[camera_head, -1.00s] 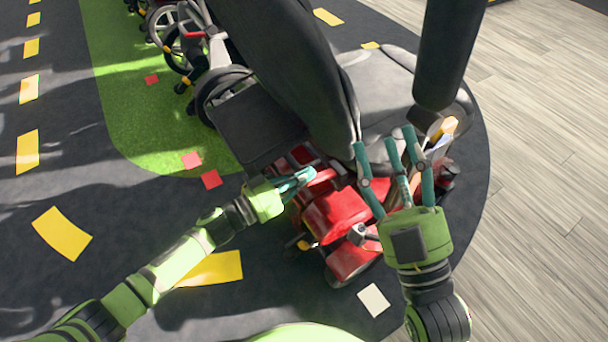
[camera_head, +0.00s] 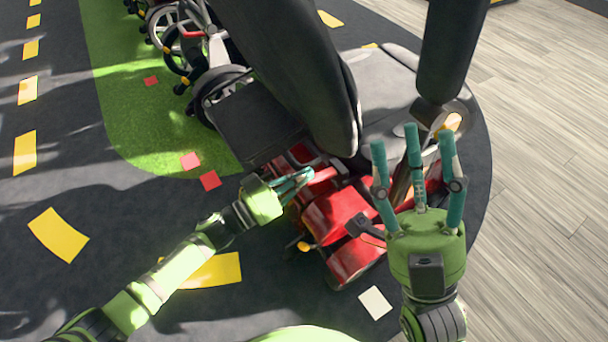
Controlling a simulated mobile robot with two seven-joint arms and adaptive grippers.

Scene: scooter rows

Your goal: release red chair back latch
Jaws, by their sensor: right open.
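The red scooter chair (camera_head: 335,215) stands in the middle with a dark padded back (camera_head: 295,75), a grey seat (camera_head: 385,85) and a dark armrest (camera_head: 448,50). I cannot clearly make out its back latch. My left gripper (camera_head: 302,178) reaches from the left to the red body just below the back; its teal fingers lie close together, and I cannot tell whether they touch or grip anything. My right gripper (camera_head: 418,150) is open and empty, its three fingers spread upward in front of the chair's right side, hiding part of the red body.
Yellow markings (camera_head: 58,234) lie on the dark floor. Pale wood flooring (camera_head: 545,190) is clear at the right.

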